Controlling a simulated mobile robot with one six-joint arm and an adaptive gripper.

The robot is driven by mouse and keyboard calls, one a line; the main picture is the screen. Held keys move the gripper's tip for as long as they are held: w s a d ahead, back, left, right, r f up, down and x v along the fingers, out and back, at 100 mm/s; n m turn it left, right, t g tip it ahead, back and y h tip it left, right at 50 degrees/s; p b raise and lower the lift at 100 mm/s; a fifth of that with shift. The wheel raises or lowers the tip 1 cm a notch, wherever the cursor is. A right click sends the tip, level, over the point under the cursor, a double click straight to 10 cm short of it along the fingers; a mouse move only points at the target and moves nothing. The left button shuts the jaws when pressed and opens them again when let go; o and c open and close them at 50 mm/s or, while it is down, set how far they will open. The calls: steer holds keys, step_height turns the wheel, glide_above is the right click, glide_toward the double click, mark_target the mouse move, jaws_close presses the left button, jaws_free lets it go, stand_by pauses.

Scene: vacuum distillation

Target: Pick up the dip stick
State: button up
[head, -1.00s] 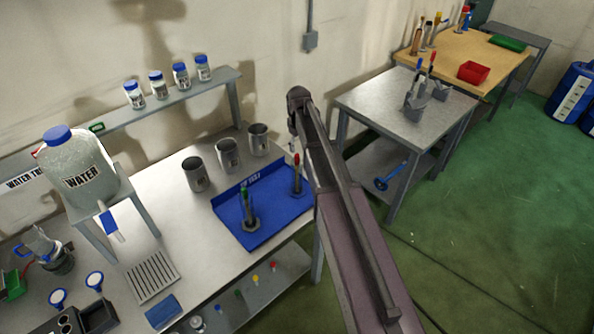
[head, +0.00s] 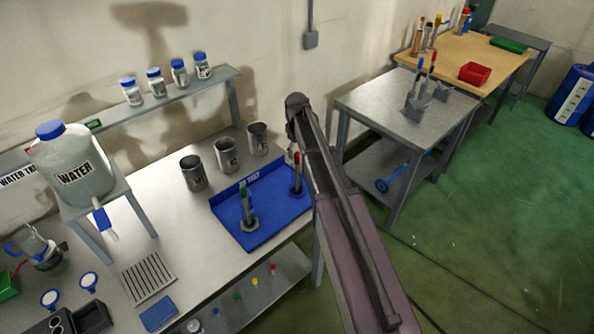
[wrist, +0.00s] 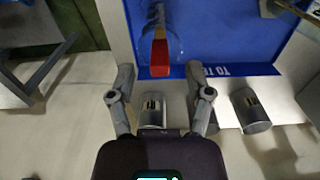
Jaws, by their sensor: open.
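A stick with a red and yellow top (wrist: 159,55) stands in a clear vessel on the blue tray (wrist: 215,30); I take it for the dip stick, but cannot be sure. In the head view the red-topped stick (head: 297,162) is at the right end of the blue tray (head: 262,232), beside my arm. My gripper (wrist: 160,78) is open, with its two fingers apart and the red top between and just beyond their tips. Nothing is held. In the head view my arm hides the gripper.
A green-topped stick (head: 243,197) stands in the same tray. Metal beakers (head: 227,154) stand behind it. A water bottle (head: 72,172) is on a stand at left. Sticks with red and blue handles stand in a holder (head: 415,108) on the grey table (head: 378,102).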

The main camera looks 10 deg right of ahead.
steer(key=shift+f+b, duration=0.55)
steer(key=shift+f, duration=0.3)
steer(key=shift+c, duration=0.2)
jaws_close()
